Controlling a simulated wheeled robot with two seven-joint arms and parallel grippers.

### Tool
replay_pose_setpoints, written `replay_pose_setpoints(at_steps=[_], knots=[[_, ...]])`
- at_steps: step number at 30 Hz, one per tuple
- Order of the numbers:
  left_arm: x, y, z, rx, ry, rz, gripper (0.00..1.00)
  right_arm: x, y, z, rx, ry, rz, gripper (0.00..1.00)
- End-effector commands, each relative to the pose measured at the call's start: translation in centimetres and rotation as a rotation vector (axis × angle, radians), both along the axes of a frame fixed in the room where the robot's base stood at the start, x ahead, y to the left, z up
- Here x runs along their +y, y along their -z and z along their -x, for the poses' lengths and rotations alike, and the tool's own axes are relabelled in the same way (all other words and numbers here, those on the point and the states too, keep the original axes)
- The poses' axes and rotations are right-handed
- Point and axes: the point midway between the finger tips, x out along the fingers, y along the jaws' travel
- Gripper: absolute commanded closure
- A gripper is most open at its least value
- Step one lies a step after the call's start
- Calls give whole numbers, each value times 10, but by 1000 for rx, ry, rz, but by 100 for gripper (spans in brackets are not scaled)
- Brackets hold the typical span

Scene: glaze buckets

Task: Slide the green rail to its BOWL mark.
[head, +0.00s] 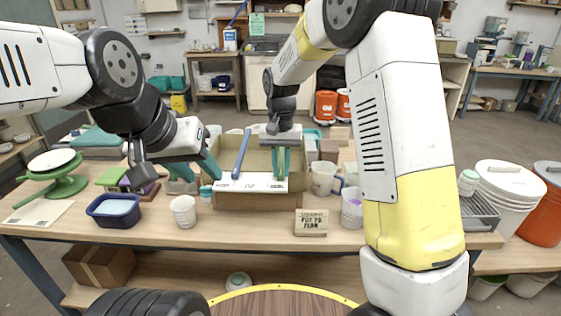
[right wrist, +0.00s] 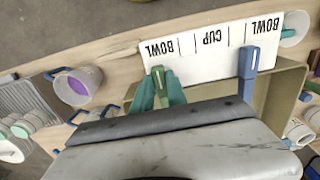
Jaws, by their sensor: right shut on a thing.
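The green rail (right wrist: 162,88) shows in the right wrist view, between the teal fingers of my right gripper (right wrist: 162,92), which is shut on it. Its front end lies by the left-hand BOWL word on the white marked strip (right wrist: 205,60). The blue rail (right wrist: 248,68) stands apart to the right, near the other BOWL word, with CUP between. In the head view my right gripper (head: 280,162) is over the right part of the box (head: 256,200) and hides the green rail. The blue rail (head: 242,153) is left of it. My left gripper (head: 207,165) is left of the box; its opening is unclear.
A blue tub (head: 113,210) is farther left. Mugs (head: 324,178) stand close on the right. The front strip of the table is mostly clear.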

Motion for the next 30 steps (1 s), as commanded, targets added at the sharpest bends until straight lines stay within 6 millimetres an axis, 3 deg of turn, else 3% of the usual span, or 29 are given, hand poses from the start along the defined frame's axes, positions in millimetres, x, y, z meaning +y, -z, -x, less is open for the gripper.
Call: replay_pose_setpoints(at_steps=[24, 30], knots=[[0, 0, 0, 0, 0, 0, 60, 1, -1, 0, -1, 0, -1, 100], [0, 0, 0, 0, 0, 0, 60, 24, 0, -1, 0, -4, -1, 100]])
